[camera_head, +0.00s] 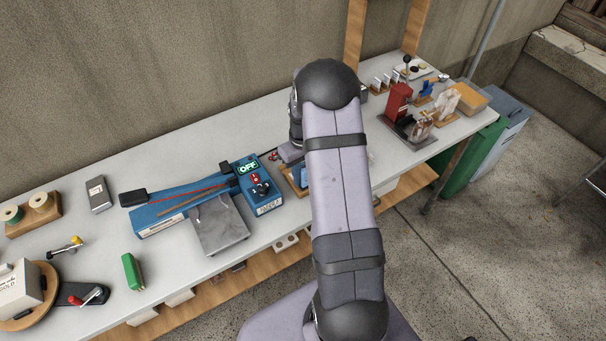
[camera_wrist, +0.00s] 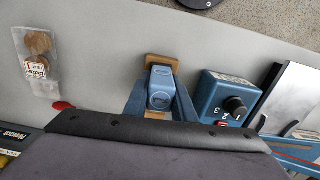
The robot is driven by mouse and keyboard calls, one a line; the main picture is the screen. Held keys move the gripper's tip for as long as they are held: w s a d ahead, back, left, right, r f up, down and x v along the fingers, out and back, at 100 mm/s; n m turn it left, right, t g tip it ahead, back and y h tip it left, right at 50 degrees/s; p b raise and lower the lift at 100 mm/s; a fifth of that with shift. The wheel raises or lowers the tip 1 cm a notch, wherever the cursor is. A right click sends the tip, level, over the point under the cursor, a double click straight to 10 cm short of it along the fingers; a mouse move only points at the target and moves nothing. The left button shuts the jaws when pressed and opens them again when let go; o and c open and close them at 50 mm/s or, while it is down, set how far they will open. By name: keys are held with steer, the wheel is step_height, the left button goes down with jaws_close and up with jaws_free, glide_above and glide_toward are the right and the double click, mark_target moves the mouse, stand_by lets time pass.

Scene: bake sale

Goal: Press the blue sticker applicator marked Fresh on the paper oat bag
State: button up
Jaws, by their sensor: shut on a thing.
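The blue sticker applicator (camera_wrist: 161,88) is between the two blue fingers of my gripper (camera_wrist: 160,100), which is shut on it. A round blue end faces the wrist camera; any marking on it is too small to read. A wooden stand (camera_wrist: 162,61) shows beyond and below the applicator. I cannot tell whether the applicator still touches the stand. In the head view, a bit of blue (camera_head: 304,176) and the stand's wooden edge (camera_head: 289,180) show beside my arm, which hides my gripper. I cannot pick out the paper oat bag with certainty.
A blue sealer (camera_head: 262,193) with a knob stands just left of the stand in the head view. A clear bag of cookies (camera_wrist: 38,60) lies on the table in the wrist view. A red press (camera_head: 398,101) stands farther right. Bare tabletop (camera_wrist: 105,75) lies between bag and stand.

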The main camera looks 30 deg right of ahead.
steer(key=shift+r, duration=0.1)
steer(key=shift+r+p, duration=2.75)
steer(key=shift+r, duration=0.7)
